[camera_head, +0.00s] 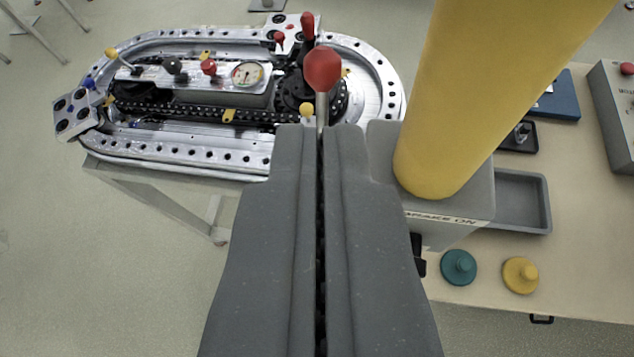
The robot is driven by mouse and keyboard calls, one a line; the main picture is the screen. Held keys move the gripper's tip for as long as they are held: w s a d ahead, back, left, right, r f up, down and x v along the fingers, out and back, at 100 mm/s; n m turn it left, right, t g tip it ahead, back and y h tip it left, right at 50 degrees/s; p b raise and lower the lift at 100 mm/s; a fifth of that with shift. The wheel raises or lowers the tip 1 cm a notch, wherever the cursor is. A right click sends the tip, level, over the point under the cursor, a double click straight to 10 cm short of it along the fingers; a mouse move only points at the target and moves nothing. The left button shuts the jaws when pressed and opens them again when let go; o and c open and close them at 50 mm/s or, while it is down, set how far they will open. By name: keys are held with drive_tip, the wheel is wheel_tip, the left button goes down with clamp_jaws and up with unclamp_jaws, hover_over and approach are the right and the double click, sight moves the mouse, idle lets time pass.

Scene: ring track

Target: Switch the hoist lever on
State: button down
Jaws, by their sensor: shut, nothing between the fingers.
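My gripper (321,130) is shut and empty, its two dark grey fingers pointing away from me with only a thin slit between them. A lever with a red ball knob (322,69) and a thin metal stem stands just past the fingertips. Its lower end is hidden behind them, and I cannot tell whether they touch it. No label shows on this lever, so I cannot tell for sure that it is the hoist lever. A thick yellow post (480,80) rises to the right from a grey base (450,205) lettered "BRAKE ON".
The oval metal ring track (200,157) carries a gauge (248,74), a chain and several small knobs. Right is a beige table (590,250) with a grey tray (546,205), a teal knobbed disc (458,267), a yellow one (520,275) and a grey box (615,110).

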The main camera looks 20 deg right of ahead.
drive_tip(key=shift+r+b+v, duration=0.2)
drive_tip(key=shift+v, duration=0.8)
drive_tip(key=shift+r+b+v, duration=0.15)
drive_tip(key=shift+v, duration=0.85)
drive_tip(key=shift+w+d, duration=0.1)
drive_tip(key=shift+d, duration=0.1)
